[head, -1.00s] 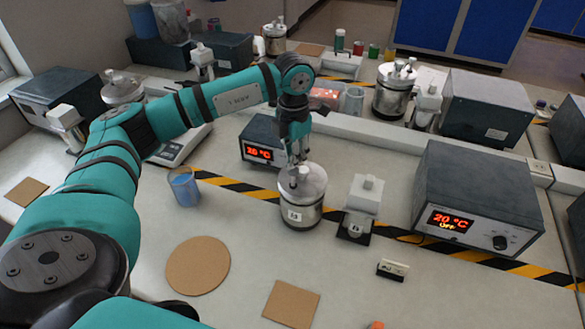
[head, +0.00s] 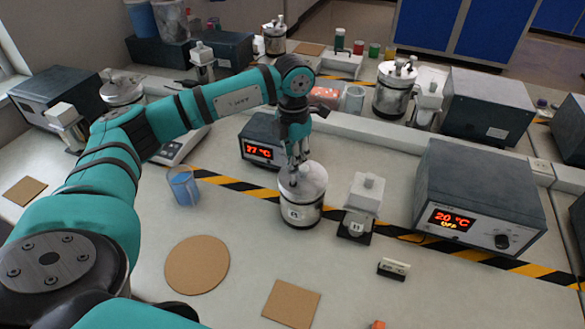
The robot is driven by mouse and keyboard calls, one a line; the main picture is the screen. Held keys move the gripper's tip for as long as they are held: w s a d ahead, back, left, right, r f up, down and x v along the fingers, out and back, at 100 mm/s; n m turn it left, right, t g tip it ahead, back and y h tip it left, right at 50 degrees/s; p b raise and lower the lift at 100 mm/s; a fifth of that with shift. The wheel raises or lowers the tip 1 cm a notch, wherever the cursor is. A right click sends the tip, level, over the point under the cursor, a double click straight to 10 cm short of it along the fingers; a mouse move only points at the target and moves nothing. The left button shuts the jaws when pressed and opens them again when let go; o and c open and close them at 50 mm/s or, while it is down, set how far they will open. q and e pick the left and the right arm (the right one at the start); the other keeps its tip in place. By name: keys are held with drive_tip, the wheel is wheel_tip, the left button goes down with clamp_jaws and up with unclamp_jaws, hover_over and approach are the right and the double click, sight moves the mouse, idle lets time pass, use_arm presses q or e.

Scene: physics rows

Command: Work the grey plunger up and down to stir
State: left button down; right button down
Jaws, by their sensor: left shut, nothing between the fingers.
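A silver metal vessel (head: 301,212) with a white label and a pale grey lid stands on the bench near the middle. A small grey plunger top (head: 302,170) seems to show at the lid, right under the fingers and partly hidden by them. My left gripper (head: 297,157) points down over the lid. Its fingers are together with nothing held between them. I cannot tell whether the fingertips touch the plunger. My right gripper is not in view.
A dark box with a lit red display (head: 259,152) stands just behind the vessel. A white stand (head: 362,203) is close on its right, with a large heater box (head: 478,200) beyond. A blue cup (head: 184,187) stands left. Cork mats (head: 197,265) lie in front.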

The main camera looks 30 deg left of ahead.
sight(293, 171)
use_arm(q)
drive_tip(key=shift+f, duration=0.35)
idle(0.3)
drive_tip(key=shift+f+b, duration=1.6)
drive_tip(key=shift+f, duration=0.3)
drive_tip(key=shift+r, duration=0.15)
drive_tip(key=shift+r+p, duration=1.25)
drive_tip(key=shift+r, duration=0.7)
drive_tip(key=shift+f, duration=0.15)
